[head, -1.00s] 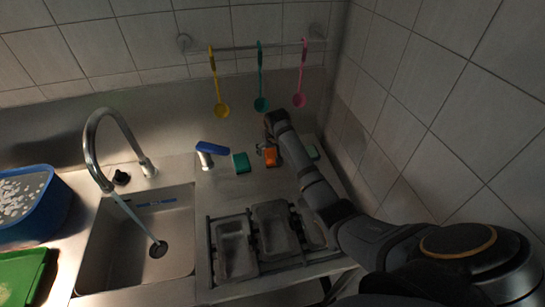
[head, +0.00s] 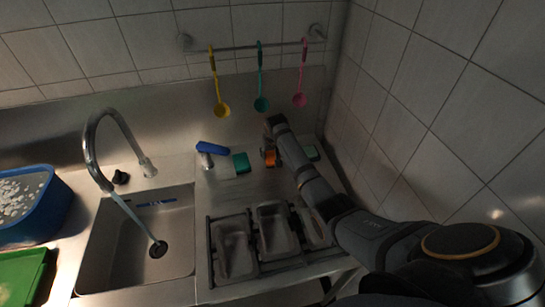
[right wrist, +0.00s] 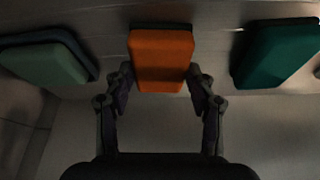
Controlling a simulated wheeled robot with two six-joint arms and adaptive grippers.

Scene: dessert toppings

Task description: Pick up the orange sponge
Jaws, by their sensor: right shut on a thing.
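The orange sponge (head: 270,158) is on the steel counter at the back, between two green sponges in the head view. In the right wrist view the orange sponge (right wrist: 161,58) is between the two fingers of my right gripper (right wrist: 160,82), which is shut on it. A thin teal edge shows at the sponge's far side there. In the head view my right gripper (head: 266,150) is at the sponge, and my arm partly covers it. I cannot tell whether the sponge touches the counter. My left gripper is not in view.
A green sponge (head: 241,163) is close on the left, and a paler green one (head: 312,153) on the right. A blue-handled brush (head: 212,148) lies further left. The wall is close behind, with several hanging ladles. Metal trays (head: 235,247) stand in front.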

